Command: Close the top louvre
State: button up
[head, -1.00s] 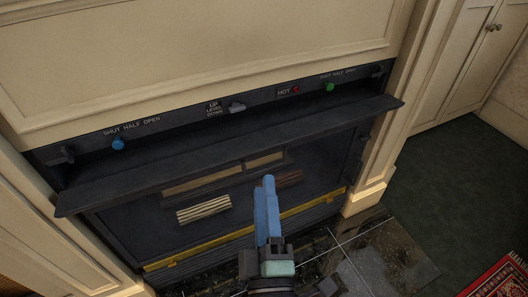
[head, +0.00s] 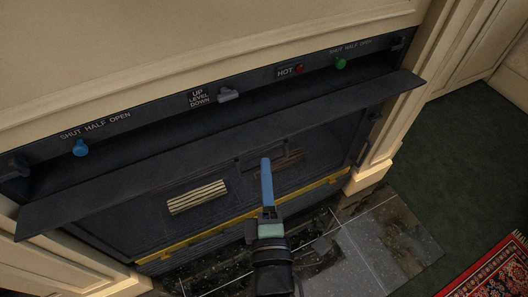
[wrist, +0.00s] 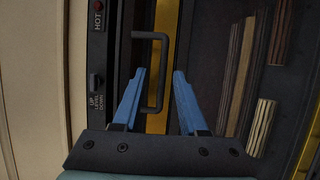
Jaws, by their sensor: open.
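The top louvre (head: 230,150) is a long dark flap across the upper fireplace front, tilted outward below the control strip. In the wrist view a dark strip (wrist: 124,50), seemingly the louvre, carries a dark U-shaped handle (wrist: 159,50). My gripper (head: 265,162) is just below the louvre's front edge in the head view. In the wrist view its two blue fingers (wrist: 160,73) are open and apart, with the handle's outer bar between them in the picture. I cannot tell whether they touch it. In the head view the handle is mostly lost in the dark.
The control strip has a blue knob (head: 81,147), a grey lever (head: 229,95) by UP LEVEL DOWN, a red HOT light (head: 299,68) and a green knob (head: 341,63). Pale logs (head: 197,197) and a yellow rail (head: 300,195) lie below. Tiled hearth (head: 385,240) is clear at right.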

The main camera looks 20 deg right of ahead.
jog(key=b+x, duration=0.1)
jog(key=x, duration=0.5)
grip_shut()
jog(key=shift+r, duration=0.15)
